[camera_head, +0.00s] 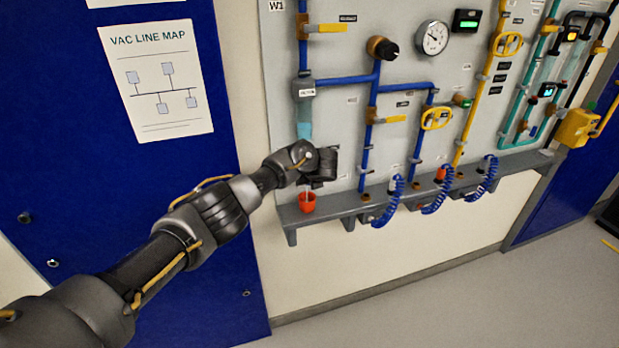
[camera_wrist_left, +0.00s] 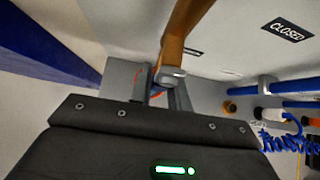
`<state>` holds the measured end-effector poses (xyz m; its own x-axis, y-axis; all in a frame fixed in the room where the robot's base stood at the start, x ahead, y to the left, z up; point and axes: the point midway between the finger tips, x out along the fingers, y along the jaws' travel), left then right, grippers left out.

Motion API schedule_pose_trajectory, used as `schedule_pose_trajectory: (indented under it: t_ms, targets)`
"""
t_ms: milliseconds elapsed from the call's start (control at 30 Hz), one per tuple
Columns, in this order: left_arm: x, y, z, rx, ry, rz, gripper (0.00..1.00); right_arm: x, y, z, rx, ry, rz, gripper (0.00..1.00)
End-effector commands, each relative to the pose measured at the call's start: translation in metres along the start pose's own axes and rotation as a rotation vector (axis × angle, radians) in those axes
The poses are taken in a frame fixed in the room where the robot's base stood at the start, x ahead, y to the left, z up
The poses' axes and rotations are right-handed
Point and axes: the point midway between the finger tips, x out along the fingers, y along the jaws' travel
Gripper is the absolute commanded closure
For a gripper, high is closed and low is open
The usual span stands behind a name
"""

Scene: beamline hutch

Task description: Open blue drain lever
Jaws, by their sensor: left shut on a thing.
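In the left wrist view a yellow-orange lever bar (camera_wrist_left: 185,32) comes down from the top to a silver end between the fingers of my left gripper (camera_wrist_left: 160,92). The gripper is shut on this lever. A black label reading CLOSED (camera_wrist_left: 287,30) is to its right. My right gripper is not in view.
The grey shelf (camera_head: 345,203) runs below the panel, with coiled blue hoses (camera_head: 392,203) to the right. Another yellow lever (camera_head: 390,119) and a yellow round handle (camera_head: 436,117) are on the panel. A blue door (camera_head: 120,210) with a VAC LINE MAP sheet (camera_head: 157,80) is on the left.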

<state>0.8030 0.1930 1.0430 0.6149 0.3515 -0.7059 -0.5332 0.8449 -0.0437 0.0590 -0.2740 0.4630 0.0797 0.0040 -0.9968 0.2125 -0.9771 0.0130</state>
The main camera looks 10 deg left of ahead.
Motion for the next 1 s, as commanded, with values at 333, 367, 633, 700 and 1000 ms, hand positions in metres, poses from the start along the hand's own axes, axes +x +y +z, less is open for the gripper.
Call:
schedule_pose_trajectory:
  t_ms: [333, 367, 633, 700, 1000]
  targets:
    - [-0.0017, 0.0027, 0.0043, 0.038, -0.005, 0.04, 1.0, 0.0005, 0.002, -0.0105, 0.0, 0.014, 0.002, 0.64]
    - [-0.0017, 0.0029, 0.0044, 0.039, -0.005, 0.041, 1.0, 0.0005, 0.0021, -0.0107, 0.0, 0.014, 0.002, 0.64]
    - [-0.0015, 0.004, 0.005, 0.039, -0.005, 0.042, 1.0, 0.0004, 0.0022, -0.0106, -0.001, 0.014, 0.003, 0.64]
    - [-0.0014, 0.0042, 0.0051, 0.038, -0.006, 0.043, 0.79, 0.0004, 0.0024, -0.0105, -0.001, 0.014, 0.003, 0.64]
    - [-0.0004, 0.0048, 0.0028, 0.039, -0.002, 0.043, 0.6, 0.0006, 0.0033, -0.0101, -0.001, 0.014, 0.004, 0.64]
